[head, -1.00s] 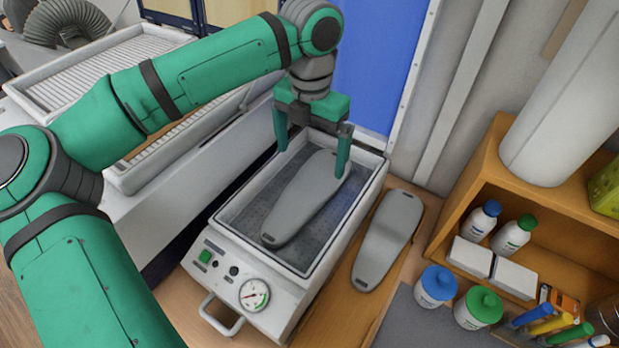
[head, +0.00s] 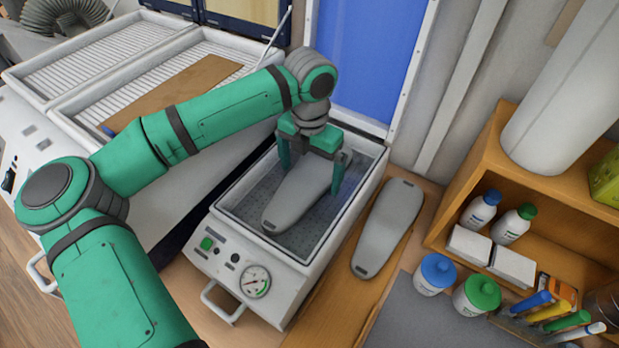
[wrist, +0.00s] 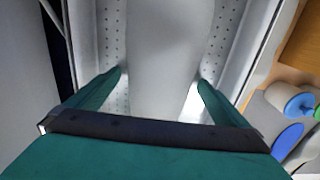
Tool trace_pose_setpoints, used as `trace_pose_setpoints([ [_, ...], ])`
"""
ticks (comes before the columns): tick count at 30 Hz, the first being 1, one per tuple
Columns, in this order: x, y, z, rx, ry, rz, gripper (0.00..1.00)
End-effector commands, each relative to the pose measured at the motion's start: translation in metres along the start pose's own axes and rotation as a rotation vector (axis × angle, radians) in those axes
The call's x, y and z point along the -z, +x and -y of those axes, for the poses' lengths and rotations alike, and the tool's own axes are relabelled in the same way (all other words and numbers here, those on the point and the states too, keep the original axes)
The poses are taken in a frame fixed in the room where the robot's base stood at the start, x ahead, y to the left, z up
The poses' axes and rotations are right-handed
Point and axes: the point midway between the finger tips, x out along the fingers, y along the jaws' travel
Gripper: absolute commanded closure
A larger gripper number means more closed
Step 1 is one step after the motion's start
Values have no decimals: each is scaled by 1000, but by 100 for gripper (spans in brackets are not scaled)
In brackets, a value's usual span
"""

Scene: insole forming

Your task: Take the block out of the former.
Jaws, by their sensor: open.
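The former (head: 352,225) is a white box with an open blue lid, a perforated bed, a gauge and a green button on its front. A grey sole-shaped block (head: 287,205) lies on the bed inside it. My gripper (head: 310,178) is open over the far part of this block, with one finger on each side of it. The wrist view shows the block (wrist: 168,45) between the two spread fingers (wrist: 160,78), with gaps on both sides. The block's far end is partly hidden by my gripper.
A second grey sole-shaped block (head: 388,230) lies on the wooden table right of the former. A shelf (head: 490,215) with bottles and white boxes stands further right. A slatted unit (head: 120,60) stands left.

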Motion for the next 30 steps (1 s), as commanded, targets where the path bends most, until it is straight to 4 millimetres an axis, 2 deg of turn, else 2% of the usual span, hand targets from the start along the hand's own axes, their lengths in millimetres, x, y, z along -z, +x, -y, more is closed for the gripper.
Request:
trace_pose_setpoints([
  [4, 0, 0, 0, 0, 0, 0, 0],
  [5, 0, 0, 0, 0, 0, 0, 5],
  [11, 0, 0, 0, 0, 0, 0, 53],
  [12, 0, -1, 0, -1, 0, 1, 56],
  [22, 0, -8, -1, -2, 0, 1, 56],
  [27, -1, -34, -1, -5, 0, 3, 56],
  [30, 16, -52, 3, -5, 0, 2, 56],
])
